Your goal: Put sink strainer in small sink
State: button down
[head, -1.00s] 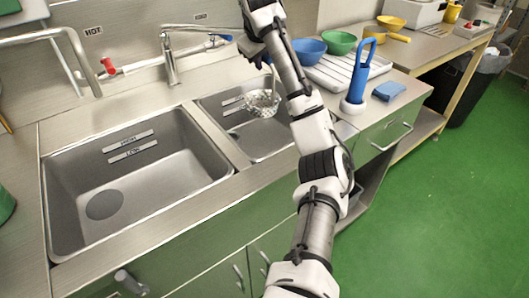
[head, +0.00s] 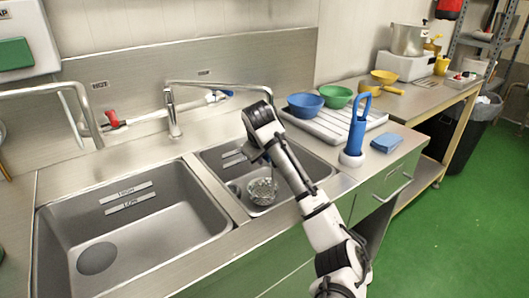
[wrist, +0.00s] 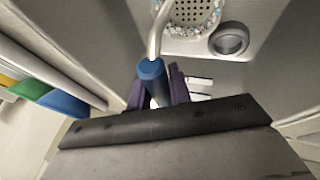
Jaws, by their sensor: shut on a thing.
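The sink strainer (head: 262,191) is a round perforated metal basket that shows low inside the small sink (head: 222,163), the right-hand basin. In the wrist view the strainer (wrist: 190,14) is at the top, beside a round drain fitting (wrist: 229,40). A bent metal handle with a blue end (wrist: 151,70) runs from the strainer to my gripper (wrist: 158,92). My gripper is shut on that blue end, its dark fingers on both sides. In the head view my gripper is mostly hidden behind my arm. I cannot tell whether the strainer touches the sink floor.
The large sink (head: 140,225) lies to the left. A faucet (head: 172,112) stands behind, its spout reaching over the small sink. A drying tray (head: 330,125) with blue (head: 305,105) and green (head: 336,96) bowls, a blue-handled brush (head: 356,135) and a blue cloth (head: 386,142) are to the right.

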jog(key=w, duration=0.1)
jog(key=w+f+p, duration=0.1)
jog(key=w, duration=0.1)
jog(key=shift+w+d, duration=0.15)
jog(key=shift+f, duration=0.2)
jog(key=c, duration=1.3)
grip_release()
jog(key=b+v, duration=0.1)
jog(key=v, duration=1.1)
jog(key=shift+r, duration=0.1)
